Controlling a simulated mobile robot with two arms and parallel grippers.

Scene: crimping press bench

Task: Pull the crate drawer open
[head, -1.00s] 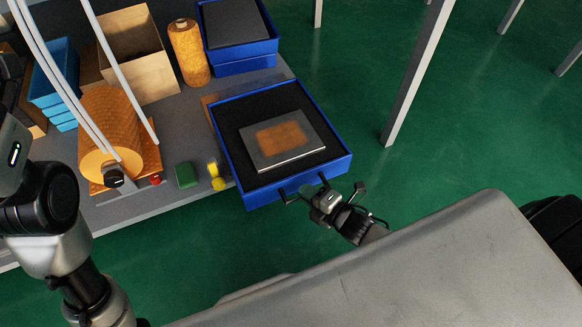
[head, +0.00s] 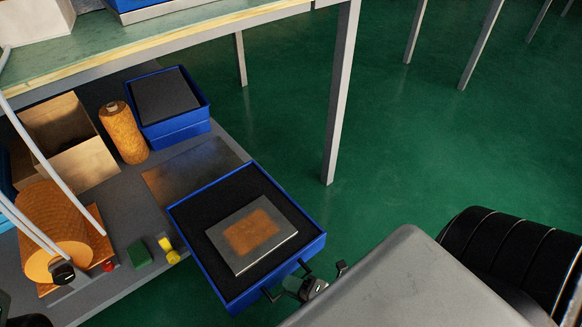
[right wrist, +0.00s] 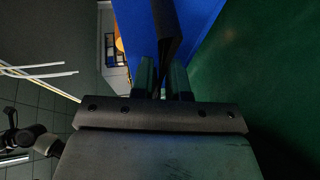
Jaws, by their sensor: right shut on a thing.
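The crate drawer (head: 315,251) is a shallow blue tray with a dark lining, in the middle of the head view. A grey plate (head: 284,241) with a rusty brown patch lies in it. The drawer juts out past the shelf's front edge. My right gripper (head: 300,284) is at its front, shut on the dark handle (head: 305,267). In the right wrist view, the gripper's two fingers (right wrist: 162,82) close around the dark handle bar (right wrist: 167,35), beside the blue drawer front (right wrist: 211,42). The fingers hide part of the handle. My left gripper is not in view.
A green block (head: 139,254) and a yellow piece (head: 172,257) lie left. Green floor (head: 270,130) is open right.

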